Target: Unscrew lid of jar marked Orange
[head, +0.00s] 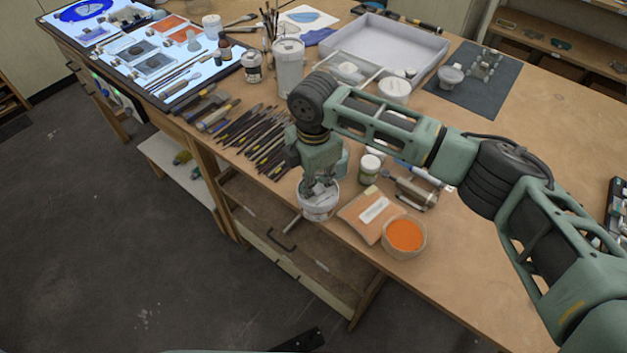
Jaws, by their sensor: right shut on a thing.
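My right gripper (319,187) points down at the front edge of the workbench, shut on the top of a whitish jar (318,211). The gripper hides most of the jar's top, so I cannot tell whether the lid sits tight or has turned. The jar looks upright. No marking on it is readable from here, so I cannot confirm the word Orange. My left gripper is not in view.
Right of the jar are an orange packet (358,222), an orange-filled bowl (405,236) and a small white-lidded jar (370,167). Several brushes and tools (250,140) lie to the left. A white tray (392,40) stands behind. The bench's right front is clear.

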